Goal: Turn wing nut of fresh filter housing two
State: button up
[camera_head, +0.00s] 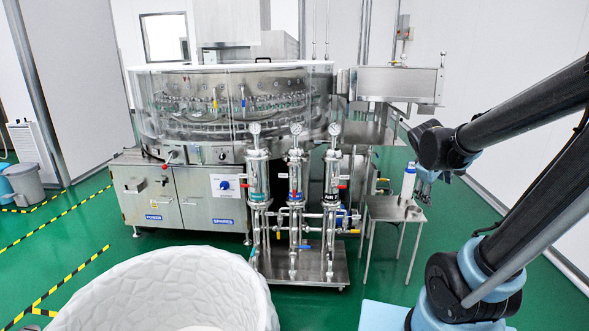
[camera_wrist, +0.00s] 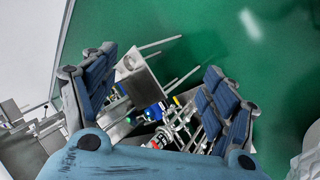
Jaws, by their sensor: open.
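Three upright steel filter housings with round gauges on top stand in a row on a steel skid in the head view: a left one (camera_head: 258,180), a middle one (camera_head: 296,176) with a red label, and a right one (camera_head: 332,172). I cannot read a number on them, and their wing nuts are too small to make out. My gripper (camera_head: 425,186) is to the right of the housings, over the small steel table, and apart from them. In the wrist view my gripper (camera_wrist: 160,66) has its two blue-padded fingers spread wide, with nothing between the pads.
A small steel table (camera_head: 392,209) with a white bottle (camera_head: 409,180) stands right of the skid (camera_head: 300,264). The rotary washer (camera_head: 185,195) is behind. A white textured chair (camera_head: 165,290) fills the front left.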

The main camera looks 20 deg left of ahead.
jog(key=w+a+r+n+t, duration=0.1)
jog(key=w+a+n+t, duration=0.45)
jog(key=w+a, duration=0.75)
jog(key=n+t+y, duration=0.6)
jog(key=n+y, duration=0.2)
jog(key=n, duration=1.3)
send_near(294, 166)
jog(key=x, duration=1.1)
jog(key=shift+c, duration=0.5)
jog(key=c, duration=1)
